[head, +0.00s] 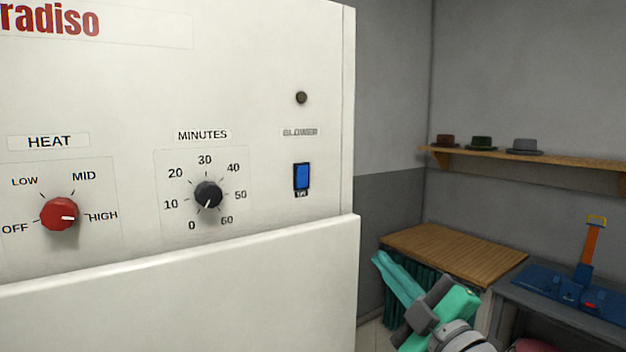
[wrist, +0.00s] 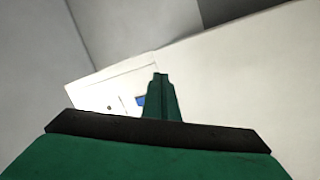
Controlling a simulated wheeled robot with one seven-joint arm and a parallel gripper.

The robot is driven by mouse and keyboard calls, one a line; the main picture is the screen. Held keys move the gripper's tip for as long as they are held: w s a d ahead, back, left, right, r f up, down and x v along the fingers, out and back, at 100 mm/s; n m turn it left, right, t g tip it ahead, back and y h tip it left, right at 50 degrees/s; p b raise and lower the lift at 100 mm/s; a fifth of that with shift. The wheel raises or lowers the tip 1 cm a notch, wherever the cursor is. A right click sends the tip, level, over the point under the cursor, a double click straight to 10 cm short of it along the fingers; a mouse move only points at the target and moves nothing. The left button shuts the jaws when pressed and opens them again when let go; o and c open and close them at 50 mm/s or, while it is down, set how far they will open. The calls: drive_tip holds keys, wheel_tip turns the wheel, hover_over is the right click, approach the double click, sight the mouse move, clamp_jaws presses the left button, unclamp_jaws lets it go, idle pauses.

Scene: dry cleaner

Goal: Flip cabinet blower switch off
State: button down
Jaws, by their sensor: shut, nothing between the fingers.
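The blower switch (head: 302,177) is a blue rocker in a black frame on the right of the white cabinet's panel (head: 258,120), under the "BLOWER" label (head: 300,132). A small round dark lamp or button (head: 301,97) sits above the label. I cannot clearly tell which way the rocker is set. My gripper (head: 380,260) is shut and empty, to the lower right of the switch and apart from it, past the cabinet's right edge. In the wrist view my shut fingers (wrist: 160,82) stand in front of the panel and partly cover the blue switch (wrist: 140,100).
A red heat knob (head: 59,214) and a black minutes knob (head: 208,195) are left of the switch. A cabinet ledge (head: 200,285) juts out below. A wooden-topped table (head: 455,253), a blue device (head: 570,290) and a hat shelf (head: 550,165) stand at right.

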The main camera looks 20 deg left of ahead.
sight(302, 172)
drive_tip(key=s+a+r+n+g+y, duration=0.1)
drive_tip(key=s+r+n+g, duration=0.1)
drive_tip(key=r, duration=0.4)
drive_tip(key=s+a+r+n+g, duration=0.2)
drive_tip(key=s+r+n, duration=0.3)
drive_tip(key=r+n, duration=0.1)
drive_tip(key=shift+a+r+y, duration=0.2)
drive_tip(key=shift+r+y, duration=0.2)
drive_tip(key=shift+r, duration=0.15)
drive_tip(key=x, duration=1.4)
